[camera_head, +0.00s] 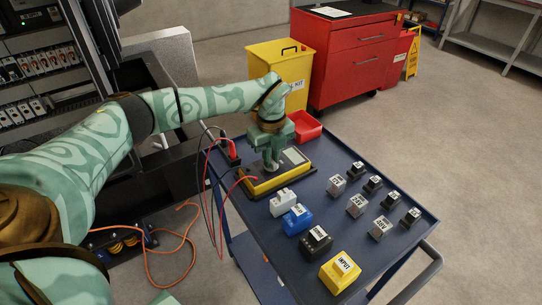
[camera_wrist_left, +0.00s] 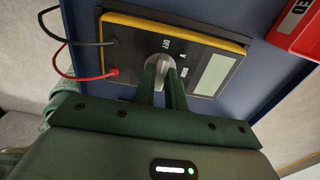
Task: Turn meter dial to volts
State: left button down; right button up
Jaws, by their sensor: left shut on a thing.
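The meter, yellow-edged with a dark face (camera_head: 262,187), lies on the blue cart top. In the left wrist view the meter (camera_wrist_left: 226,43) shows a grey display and a round grey dial (camera_wrist_left: 162,62) in the middle. My left gripper (camera_head: 270,164) comes down over the meter. In the left wrist view its two green fingers (camera_wrist_left: 162,74) are shut on the dial, one on each side. I cannot tell which mark the dial points to. My right gripper is not in view.
Black and red leads (camera_wrist_left: 82,76) plug into the meter's left end. White, blue, black and yellow blocks (camera_head: 340,271) and several small labelled pieces (camera_head: 357,206) occupy the cart's front and right. A red cabinet (camera_head: 350,60) stands beyond.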

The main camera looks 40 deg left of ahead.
pick_arm(q)
jog(key=shift+r+m+p, duration=0.25)
jog(key=shift+m+p, duration=0.65)
jog(key=shift+p, duration=0.15)
jog(key=shift+m+p, duration=0.75)
jog(key=shift+m, duration=0.05)
jog(key=m+p, duration=0.2)
jog(key=m, duration=0.1)
jog(key=shift+f+m+p, duration=0.2)
jog(key=shift+m+p, duration=0.45)
jog(key=shift+m, duration=0.45)
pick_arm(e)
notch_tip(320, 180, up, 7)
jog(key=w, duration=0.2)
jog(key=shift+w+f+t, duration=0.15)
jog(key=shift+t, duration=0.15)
pick_arm(q)
jog(key=c, duration=1.4)
grip_release()
jog(key=shift+c, duration=0.2)
